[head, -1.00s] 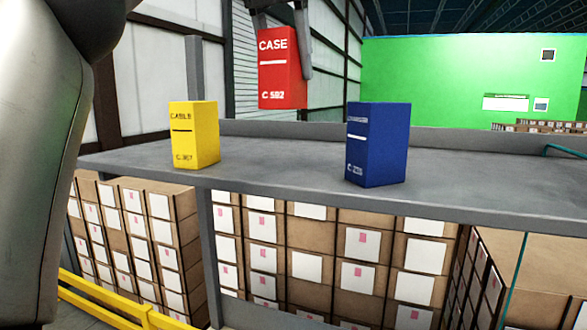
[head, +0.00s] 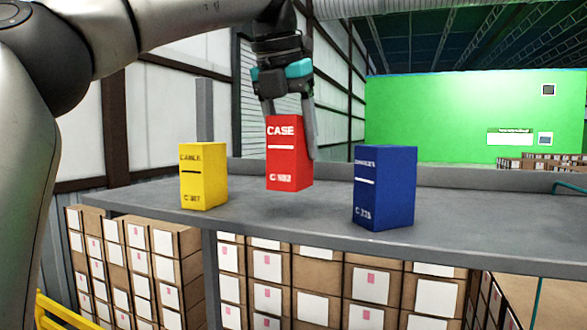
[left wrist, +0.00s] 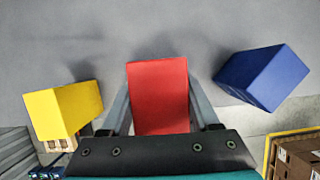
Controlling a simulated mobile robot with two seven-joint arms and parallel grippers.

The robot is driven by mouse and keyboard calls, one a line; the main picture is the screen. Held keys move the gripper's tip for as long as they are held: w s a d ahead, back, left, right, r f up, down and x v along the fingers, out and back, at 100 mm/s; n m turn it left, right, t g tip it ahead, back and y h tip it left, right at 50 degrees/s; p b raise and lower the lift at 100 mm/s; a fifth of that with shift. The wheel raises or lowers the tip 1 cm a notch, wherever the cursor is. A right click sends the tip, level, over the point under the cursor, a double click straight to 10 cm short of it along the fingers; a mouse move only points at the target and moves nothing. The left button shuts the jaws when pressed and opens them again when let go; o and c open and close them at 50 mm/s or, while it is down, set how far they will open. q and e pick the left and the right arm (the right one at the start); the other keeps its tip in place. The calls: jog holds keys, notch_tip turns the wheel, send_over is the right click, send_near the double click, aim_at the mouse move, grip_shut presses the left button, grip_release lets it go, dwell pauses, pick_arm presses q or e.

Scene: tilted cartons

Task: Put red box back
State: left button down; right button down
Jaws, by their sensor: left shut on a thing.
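The red box (head: 287,163) is upright, with "CASE" on its front face, over the grey shelf (head: 480,213) between two other boxes. My left gripper (head: 290,128) comes down from above and is shut on the red box, one finger on each side. I cannot tell whether its base touches the shelf or hangs just above it. In the left wrist view the red box (left wrist: 159,97) sits between the two fingers. The yellow box (head: 202,177) stands upright to its left and the blue box (head: 384,188) upright to its right. My right gripper is not in view.
The yellow box (left wrist: 64,110) and blue box (left wrist: 262,76) flank the gripper with a gap on each side. A raised lip (head: 450,177) runs along the shelf's back. Stacked cartons (head: 160,260) fill the space below. The shelf's right part is bare.

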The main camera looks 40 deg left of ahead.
aim_at(294, 168)
pick_arm(q)
jog(key=shift+f, duration=2)
jog(key=shift+c, duration=0.6)
grip_release()
jog(key=shift+f, duration=0.15)
jog(key=v, duration=1)
jog(key=shift+d+r, duration=0.25)
jog(key=shift+v, duration=2.2)
jog(key=shift+s, duration=0.1)
